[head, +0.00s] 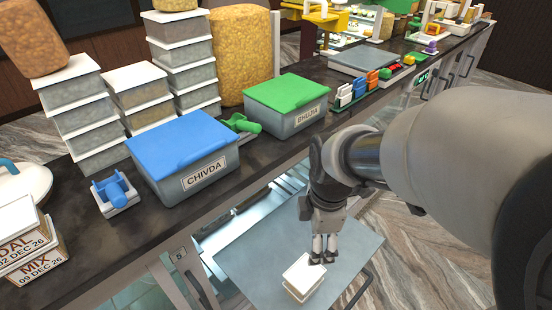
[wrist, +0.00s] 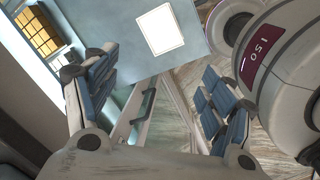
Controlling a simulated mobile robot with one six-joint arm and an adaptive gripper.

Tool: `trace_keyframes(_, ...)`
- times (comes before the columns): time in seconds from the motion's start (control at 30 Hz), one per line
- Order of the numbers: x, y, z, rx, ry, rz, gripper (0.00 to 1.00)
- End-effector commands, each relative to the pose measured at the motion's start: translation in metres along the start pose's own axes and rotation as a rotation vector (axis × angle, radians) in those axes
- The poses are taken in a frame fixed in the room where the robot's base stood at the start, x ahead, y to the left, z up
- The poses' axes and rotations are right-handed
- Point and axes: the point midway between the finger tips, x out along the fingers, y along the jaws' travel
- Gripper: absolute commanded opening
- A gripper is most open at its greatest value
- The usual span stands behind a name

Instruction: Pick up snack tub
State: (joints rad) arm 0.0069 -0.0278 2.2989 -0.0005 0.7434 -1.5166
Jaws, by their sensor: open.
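A small tub with a white lid (head: 303,277) sits alone on a flat grey panel (head: 248,262) that juts out below the counter. In the wrist view the tub's lid (wrist: 160,29) shows as a white square beyond the fingertips. My gripper (head: 323,257) points down, close to the tub, at its upper right in the head view. In the wrist view my gripper (wrist: 157,62) is open, with nothing between its fingers. Contact with the tub or panel cannot be told.
On the dark counter (head: 75,240) stand a blue-lidded CHIVDA bin (head: 185,160), a green-lidded bin (head: 288,105) and several stacks of white-lidded tubs (head: 87,120). Labelled DAL and MIX tubs (head: 30,250) sit at the left. The floor (head: 430,250) right of the panel looks clear.

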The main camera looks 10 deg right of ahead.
Motion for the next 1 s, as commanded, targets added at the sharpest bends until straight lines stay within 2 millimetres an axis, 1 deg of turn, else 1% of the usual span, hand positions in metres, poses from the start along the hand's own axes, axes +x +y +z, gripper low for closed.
trace_keyframes(0.03,0.016,0.006,0.0,-0.13,0.0,-0.037,0.83)
trace_keyframes(0.1,0.035,0.014,0.0,-0.302,0.007,-0.067,0.87)
trace_keyframes(0.13,0.042,0.016,0.0,-0.367,0.01,-0.078,0.89)
trace_keyframes(0.2,0.057,0.021,-0.001,-0.495,0.019,-0.098,0.9)
trace_keyframes(0.33,0.074,0.025,-0.001,-0.641,0.033,-0.119,0.9)
trace_keyframes(0.47,0.09,0.024,-0.001,-0.69,0.039,-0.128,0.9)
trace_keyframes(0.57,0.109,0.02,0.0,-0.692,0.039,-0.129,0.9)
trace_keyframes(0.8,0.162,0.013,0.0,-0.69,0.039,-0.129,0.9)
trace_keyframes(0.9,0.181,0.011,0.0,-0.689,0.039,-0.128,0.9)
trace_keyframes(1.0,0.193,0.01,0.0,-0.689,0.038,-0.126,0.9)
